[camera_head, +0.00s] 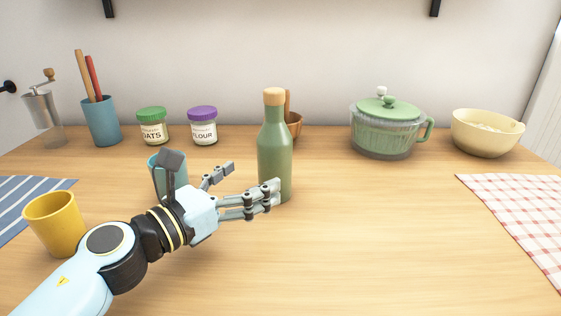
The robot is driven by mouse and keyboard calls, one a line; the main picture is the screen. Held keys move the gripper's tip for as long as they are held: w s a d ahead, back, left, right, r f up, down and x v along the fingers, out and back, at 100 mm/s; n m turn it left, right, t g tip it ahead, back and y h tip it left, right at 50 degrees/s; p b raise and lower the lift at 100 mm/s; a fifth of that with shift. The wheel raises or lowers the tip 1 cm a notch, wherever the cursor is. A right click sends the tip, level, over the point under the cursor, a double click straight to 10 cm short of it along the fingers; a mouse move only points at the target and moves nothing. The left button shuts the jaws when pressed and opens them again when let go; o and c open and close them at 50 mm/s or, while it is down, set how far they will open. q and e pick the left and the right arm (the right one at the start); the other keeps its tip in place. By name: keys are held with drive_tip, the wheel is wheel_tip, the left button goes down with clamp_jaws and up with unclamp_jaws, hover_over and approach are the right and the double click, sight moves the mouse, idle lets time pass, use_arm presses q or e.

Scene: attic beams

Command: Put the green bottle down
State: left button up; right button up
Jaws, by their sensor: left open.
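The green bottle (274,150) has a cork-coloured cap and stands upright on the wooden table near the middle of the view. My left gripper (254,187) is open, its fingers reaching right to the bottle's lower part. One finger passes in front of the bottle and hides a little of it. The other finger is to the left of the bottle, farther back. I cannot tell whether the fingers touch the bottle. My right gripper is not in view.
A blue cup (158,175) stands partly hidden behind my left gripper, and a yellow cup (55,224) is at the left. Jars (153,128), a green pot (382,134) and a cream bowl (486,135) stand farther back.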

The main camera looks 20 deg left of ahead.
sight(262, 166)
use_arm(q)
drive_tip(key=shift+x, duration=1.15)
drive_tip(key=x, duration=0.2)
drive_tip(key=r+p+x, duration=0.1)
drive_tip(key=x, duration=0.1)
drive_tip(key=shift+w+a, duration=0.15)
drive_tip(key=shift+w, duration=0.1)
drive_tip(key=shift+w+d+f, duration=0.15)
drive_tip(key=shift+w+d, duration=0.1)
drive_tip(key=shift+w, duration=0.2)
drive_tip(key=c, duration=1.3)
drive_tip(key=shift+c, duration=0.5)
drive_tip(key=shift+a, duration=0.1)
